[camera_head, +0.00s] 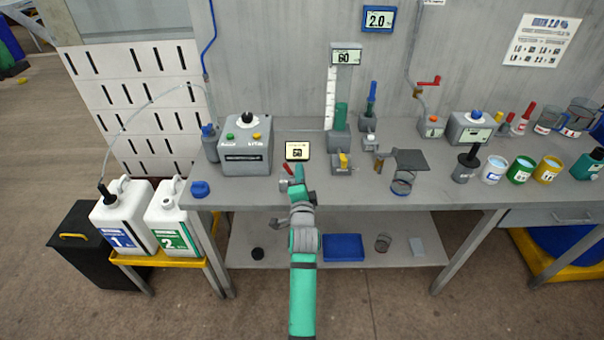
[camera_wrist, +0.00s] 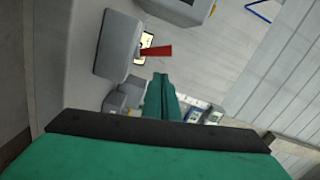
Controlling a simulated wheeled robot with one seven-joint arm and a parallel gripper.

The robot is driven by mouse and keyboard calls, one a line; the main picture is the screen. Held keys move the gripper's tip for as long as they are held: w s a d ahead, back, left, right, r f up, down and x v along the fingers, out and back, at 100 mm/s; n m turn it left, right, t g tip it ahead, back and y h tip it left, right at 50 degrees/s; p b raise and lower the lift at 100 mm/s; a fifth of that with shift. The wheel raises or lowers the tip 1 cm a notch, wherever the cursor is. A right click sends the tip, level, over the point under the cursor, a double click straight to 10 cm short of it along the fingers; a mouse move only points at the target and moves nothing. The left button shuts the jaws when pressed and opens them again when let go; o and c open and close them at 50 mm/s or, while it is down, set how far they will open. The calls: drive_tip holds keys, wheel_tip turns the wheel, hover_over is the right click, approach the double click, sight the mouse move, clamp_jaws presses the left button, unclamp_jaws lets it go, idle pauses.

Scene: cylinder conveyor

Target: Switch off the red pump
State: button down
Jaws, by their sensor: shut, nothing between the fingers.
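A red lever (camera_head: 288,168) shows just left of the tip of my gripper (camera_head: 299,172), near the front edge of the bench. In the wrist view the red lever (camera_wrist: 155,51) sticks out from beside a grey block (camera_wrist: 119,46). My green gripper (camera_wrist: 161,78) is shut and empty, with its tips just below the lever in that picture; a gap shows between them. No pump is clearly recognisable, and the lever's base is largely hidden in the head view.
A small lit screen (camera_head: 297,151) stands just behind the lever. A grey machine (camera_head: 246,160) with coloured buttons is to the left. A grey block with a yellow switch (camera_head: 343,160) is close on the right. Cups (camera_head: 495,169) and bottles line the bench's right side.

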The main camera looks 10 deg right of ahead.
drive_tip(key=s+r, duration=0.1)
drive_tip(key=s, duration=1)
drive_tip(key=shift+d+r, duration=0.25)
drive_tip(key=shift+d, duration=0.05)
drive_tip(key=shift+w, duration=0.1)
drive_tip(key=s+a+f+n, duration=0.25)
drive_tip(key=s+f, duration=0.25)
drive_tip(key=s, duration=0.3)
drive_tip(key=s+a+f+n+g, duration=0.1)
drive_tip(key=s+f+n, duration=0.25)
drive_tip(key=s, duration=0.55)
drive_tip(key=s+a+f+n, duration=0.2)
drive_tip(key=s+f, duration=0.4)
drive_tip(key=s, duration=0.2)
drive_tip(key=s+a+r+n, duration=0.1)
drive_tip(key=s+n, duration=0.1)
drive_tip(key=s, duration=0.5)
drive_tip(key=s+a+r+n+g+y, duration=0.1)
drive_tip(key=s+a+r+n, duration=0.1)
drive_tip(key=s, duration=0.6)
drive_tip(key=s+a+r+n, duration=0.1)
drive_tip(key=s+n, duration=0.3)
drive_tip(key=s, duration=0.3)
drive_tip(key=shift+s+a+r+y, duration=0.15)
drive_tip(key=shift+s+a+y, duration=0.05)
drive_tip(key=shift+s+y, duration=0.15)
